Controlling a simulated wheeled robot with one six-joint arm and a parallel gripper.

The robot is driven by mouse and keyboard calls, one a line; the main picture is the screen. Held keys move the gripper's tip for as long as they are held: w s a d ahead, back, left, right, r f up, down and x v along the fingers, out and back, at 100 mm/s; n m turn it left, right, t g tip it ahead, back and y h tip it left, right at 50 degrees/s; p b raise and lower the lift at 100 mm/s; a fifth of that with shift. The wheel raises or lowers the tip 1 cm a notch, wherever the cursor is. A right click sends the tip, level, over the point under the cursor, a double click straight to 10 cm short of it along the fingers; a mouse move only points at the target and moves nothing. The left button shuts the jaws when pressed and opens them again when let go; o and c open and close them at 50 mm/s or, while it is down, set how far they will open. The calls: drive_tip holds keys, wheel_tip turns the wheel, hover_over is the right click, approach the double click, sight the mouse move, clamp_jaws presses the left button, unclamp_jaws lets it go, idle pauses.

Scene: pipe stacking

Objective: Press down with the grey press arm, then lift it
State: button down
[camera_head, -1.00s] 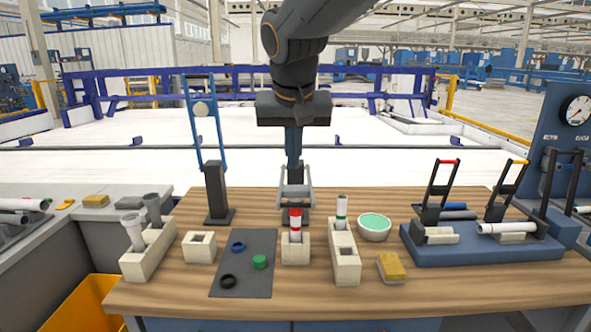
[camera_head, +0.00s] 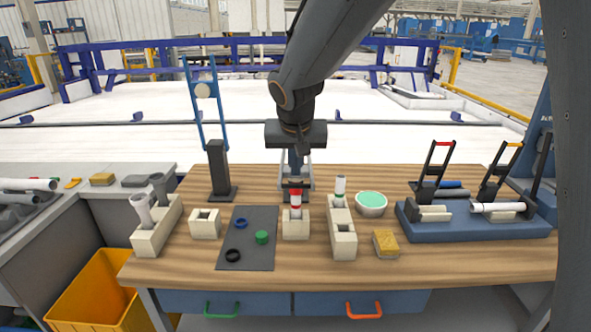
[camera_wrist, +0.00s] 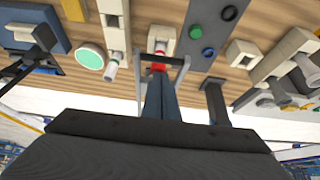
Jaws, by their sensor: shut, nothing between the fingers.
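The grey press arm (camera_head: 309,172) is a light grey U-shaped frame on a dark base at the back middle of the table. In the wrist view its frame (camera_wrist: 184,72) runs around my fingers, with its crossbar near the fingertips. My gripper (camera_head: 295,176) is shut and empty, pointing down at the press; its blue fingers also show in the wrist view (camera_wrist: 158,78). A white tube with red bands (camera_head: 295,201) stands in a cream block (camera_head: 296,226) just in front. I cannot tell whether my fingers touch the press arm.
A blue press arm (camera_head: 190,95) stands upright on a black post (camera_head: 218,165) to the left. A green-topped bowl (camera_head: 371,210), cream holders (camera_head: 341,235) and a blue clamp base (camera_head: 470,232) are to the right. A dark mat (camera_head: 247,256) with small rings lies front left.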

drive_tip(key=shift+s+f, duration=0.25)
drive_tip(key=shift+f, duration=0.65)
